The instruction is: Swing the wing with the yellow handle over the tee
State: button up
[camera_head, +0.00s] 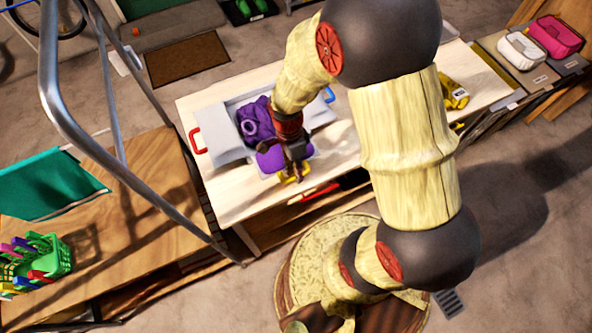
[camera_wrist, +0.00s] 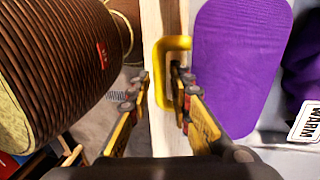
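The folding board (camera_head: 215,135) lies on the pale table, with a red handle (camera_head: 197,140) at left and a blue handle (camera_head: 329,95) at right. The purple tee (camera_head: 256,122) lies bunched on its middle. A rounded purple flap (camera_head: 270,160) covers most of the near wing; it also shows in the wrist view (camera_wrist: 238,62). The yellow handle (camera_wrist: 158,72) sticks out past that wing at the table's near edge. My gripper (camera_wrist: 160,85) is open, its fingers on either side of the handle's outer bar. Contact cannot be told. My arm hides part of the board.
A wooden bench (camera_head: 130,250) at left holds a green basket (camera_head: 52,255) of coloured things. A metal frame (camera_head: 120,155) rises beside it. A yellow item (camera_head: 454,94) lies on the table's right part. White and pink bags (camera_head: 555,36) stand at far right.

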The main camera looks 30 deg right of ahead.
jog(key=shift+c, duration=1.2)
grip_shut()
jog(key=shift+r, duration=0.1)
